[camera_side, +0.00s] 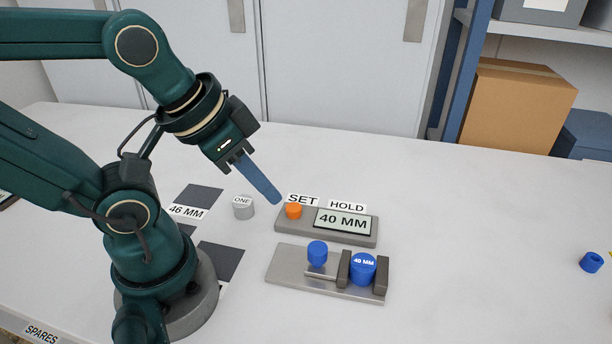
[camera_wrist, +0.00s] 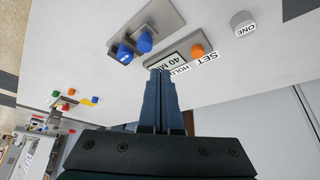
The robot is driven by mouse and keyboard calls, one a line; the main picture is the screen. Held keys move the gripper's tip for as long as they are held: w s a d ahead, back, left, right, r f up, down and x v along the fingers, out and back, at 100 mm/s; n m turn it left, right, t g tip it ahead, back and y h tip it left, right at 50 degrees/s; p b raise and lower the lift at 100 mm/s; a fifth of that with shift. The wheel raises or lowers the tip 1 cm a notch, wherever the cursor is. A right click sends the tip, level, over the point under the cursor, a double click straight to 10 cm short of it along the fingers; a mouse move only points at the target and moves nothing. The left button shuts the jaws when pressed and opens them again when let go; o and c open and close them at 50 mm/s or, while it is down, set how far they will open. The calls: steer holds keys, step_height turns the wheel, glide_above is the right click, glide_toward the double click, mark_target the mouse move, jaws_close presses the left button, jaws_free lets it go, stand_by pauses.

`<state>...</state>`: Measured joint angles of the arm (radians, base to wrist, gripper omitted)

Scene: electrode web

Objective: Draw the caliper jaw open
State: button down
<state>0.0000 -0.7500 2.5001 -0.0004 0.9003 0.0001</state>
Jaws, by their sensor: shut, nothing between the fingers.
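The caliper (camera_side: 290,281) is a grey plate with two upright dark jaws. A rod runs from the left jaw (camera_side: 343,268) towards a blue knob (camera_side: 317,254). A blue cylinder marked 40 MM (camera_side: 364,269) stands between the left jaw and the right jaw (camera_side: 380,276), with little or no gap visible. In the wrist view the plate (camera_wrist: 160,14), knob (camera_wrist: 144,42) and cylinder (camera_wrist: 125,56) are at the top. My gripper (camera_side: 276,199) is shut and empty, its blue fingers pointing down near the orange button. It also shows in the wrist view (camera_wrist: 161,72), partly hiding the display.
Behind the caliper is a grey readout box with an orange button (camera_side: 293,211) beside SET and a display (camera_side: 343,222) reading 40 MM, labelled HOLD. A grey cylinder marked ONE (camera_side: 243,207) stands left. Dark squares (camera_side: 220,260) lie near my base. The table's right side is mostly clear.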

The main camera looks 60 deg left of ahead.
steer(key=c, duration=1.1)
jaws_free()
steer(key=o, duration=0.5)
steer(key=shift+w+r, duration=0.2)
steer(key=shift+r, duration=0.15)
steer(key=shift+o, duration=0.5)
steer(key=shift+w+d+r, duration=0.1)
steer(key=shift+w, duration=0.2)
steer(key=g, duration=0.5)
glide_above(318, 248)
steer(key=f, duration=0.5)
steer(key=shift+w+a+f, duration=0.15)
steer(key=shift+a+f, duration=0.05)
steer(key=shift+f, duration=0.1)
steer(key=shift+d+f+g, duration=0.2)
steer(key=shift+f+g, duration=0.1)
steer(key=shift+f, duration=2.95)
